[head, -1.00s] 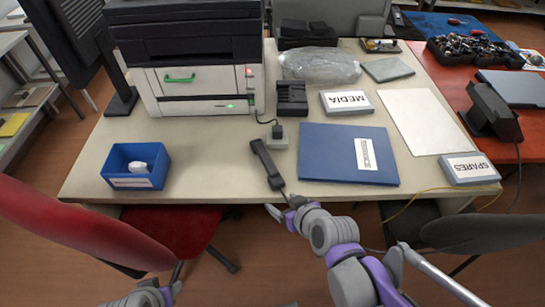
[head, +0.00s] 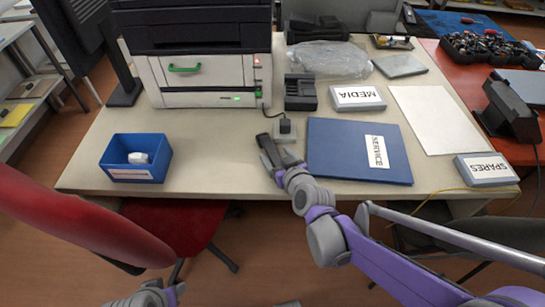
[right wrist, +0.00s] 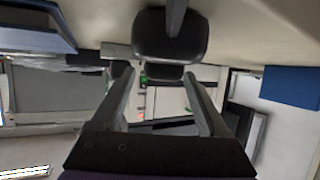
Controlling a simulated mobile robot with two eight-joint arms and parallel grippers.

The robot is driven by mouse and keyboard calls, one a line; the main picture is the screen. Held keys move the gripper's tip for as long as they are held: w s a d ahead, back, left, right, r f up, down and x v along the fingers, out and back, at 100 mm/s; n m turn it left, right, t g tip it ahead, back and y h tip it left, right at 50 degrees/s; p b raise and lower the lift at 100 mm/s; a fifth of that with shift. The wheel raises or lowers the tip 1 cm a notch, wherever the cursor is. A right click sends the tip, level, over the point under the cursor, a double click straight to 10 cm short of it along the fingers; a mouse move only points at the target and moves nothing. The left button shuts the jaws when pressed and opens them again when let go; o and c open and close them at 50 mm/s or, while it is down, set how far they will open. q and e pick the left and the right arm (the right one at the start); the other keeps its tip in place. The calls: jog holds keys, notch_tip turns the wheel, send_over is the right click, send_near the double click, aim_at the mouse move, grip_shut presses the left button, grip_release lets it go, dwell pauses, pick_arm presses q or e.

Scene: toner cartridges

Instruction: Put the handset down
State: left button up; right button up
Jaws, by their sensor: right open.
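The handset (head: 264,141) is black and lies on the beige desk just left of a small pale box. The right gripper (head: 269,162) is over its near end and hides part of it. In the right wrist view the handset (right wrist: 170,36) is a dark shape at the top middle, beyond the tips of the two grey fingers. The right gripper (right wrist: 163,85) is open there, with nothing clamped between its fingers. I cannot tell whether it touches the handset. Grey and purple parts of my left arm show at the bottom left; its gripper does not show.
A blue SERVICE binder (head: 335,158) lies right of the gripper, a blue bin (head: 115,175) to the left. The desk (head: 215,160) is clear between bin and handset.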

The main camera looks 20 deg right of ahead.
jog(key=x, duration=0.3)
grip_shut()
dwell(0.4)
